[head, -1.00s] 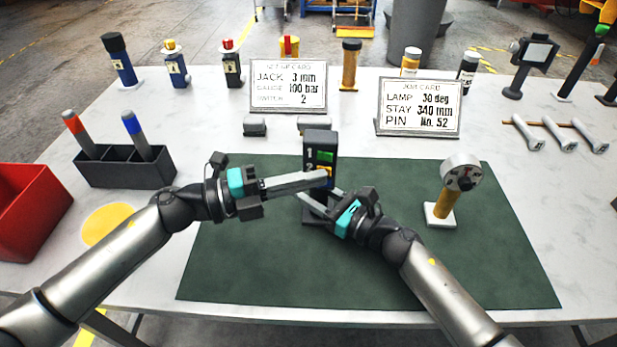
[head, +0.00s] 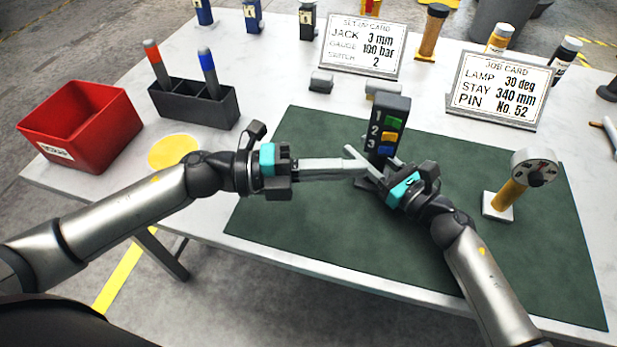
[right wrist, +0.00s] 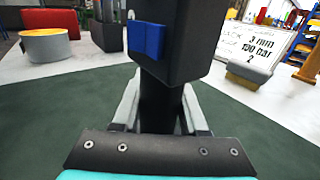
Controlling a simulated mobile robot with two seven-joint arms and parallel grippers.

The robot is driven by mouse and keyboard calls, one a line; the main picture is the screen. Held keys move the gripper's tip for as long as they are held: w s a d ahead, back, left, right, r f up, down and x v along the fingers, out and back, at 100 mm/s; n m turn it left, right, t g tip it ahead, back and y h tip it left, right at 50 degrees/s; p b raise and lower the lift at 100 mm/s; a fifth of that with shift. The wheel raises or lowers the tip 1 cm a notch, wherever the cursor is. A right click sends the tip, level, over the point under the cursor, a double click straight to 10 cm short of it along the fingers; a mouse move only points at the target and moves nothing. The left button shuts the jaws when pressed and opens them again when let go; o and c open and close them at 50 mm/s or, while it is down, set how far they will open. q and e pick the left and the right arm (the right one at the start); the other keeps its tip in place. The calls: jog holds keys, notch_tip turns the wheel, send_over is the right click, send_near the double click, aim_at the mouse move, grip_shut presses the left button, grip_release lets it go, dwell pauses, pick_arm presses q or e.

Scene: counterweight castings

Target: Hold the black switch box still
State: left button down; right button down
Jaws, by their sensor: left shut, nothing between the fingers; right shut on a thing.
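The black switch box (head: 392,103) stands on a stem on the green mat. Its face has a green switch (head: 394,122), a yellow switch (head: 389,135) and a blue switch (head: 384,148), beside the numbers 1, 2 and 3. My right gripper (head: 374,165) is shut on the stem below the face. The right wrist view shows the stem (right wrist: 160,108) between its fingers, and the blue switch (right wrist: 148,40) above. My left gripper (head: 366,166) is shut and empty, its tips just left of the stem and lower than the blue switch. I cannot tell whether they touch anything.
The green mat (head: 300,225) is clear in front. A round-headed gauge on a yellow post (head: 510,193) stands at right. A set-up card (head: 361,45) and job card (head: 502,88) stand behind. A red bin (head: 80,125) and a black holder (head: 195,107) with two markers are at left.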

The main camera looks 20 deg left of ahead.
pick_arm(q)
jog(key=s+a, duration=0.4)
jog(key=shift+a, duration=0.4)
jog(key=shift+s, duration=0.1)
pick_arm(e)
jog(key=shift+c, duration=1.8)
grip_release()
